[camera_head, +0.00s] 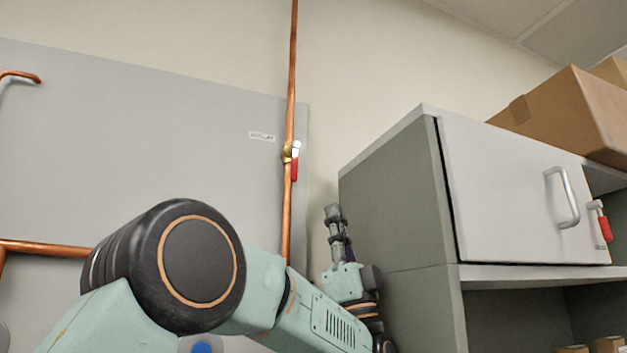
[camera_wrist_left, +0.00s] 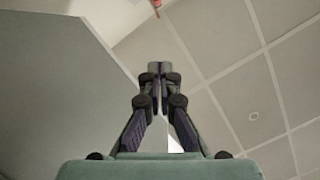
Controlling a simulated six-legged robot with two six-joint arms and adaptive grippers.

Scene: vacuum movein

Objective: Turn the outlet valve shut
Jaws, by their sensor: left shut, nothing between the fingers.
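The outlet valve (camera_head: 288,152) is a brass body on a vertical copper pipe (camera_head: 291,75). Its red-and-white lever (camera_head: 295,165) hangs down alongside the pipe, just to its right. A small white label (camera_head: 262,137) is on the grey panel to the left of the valve. My left gripper (camera_head: 333,211) points up, below and to the right of the valve, apart from it. In the left wrist view its fingers (camera_wrist_left: 155,70) are together with nothing between them. A piece of orange-red pipe or handle shows at the top edge there, too small to identify. My right gripper is not in view.
A grey cabinet (camera_head: 390,190) stands close to the right of my left gripper. Its door has a metal handle (camera_head: 563,197), and another red handle (camera_head: 604,222) is at its right. Cardboard boxes (camera_head: 565,110) sit on top. Wall space around the valve is clear.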

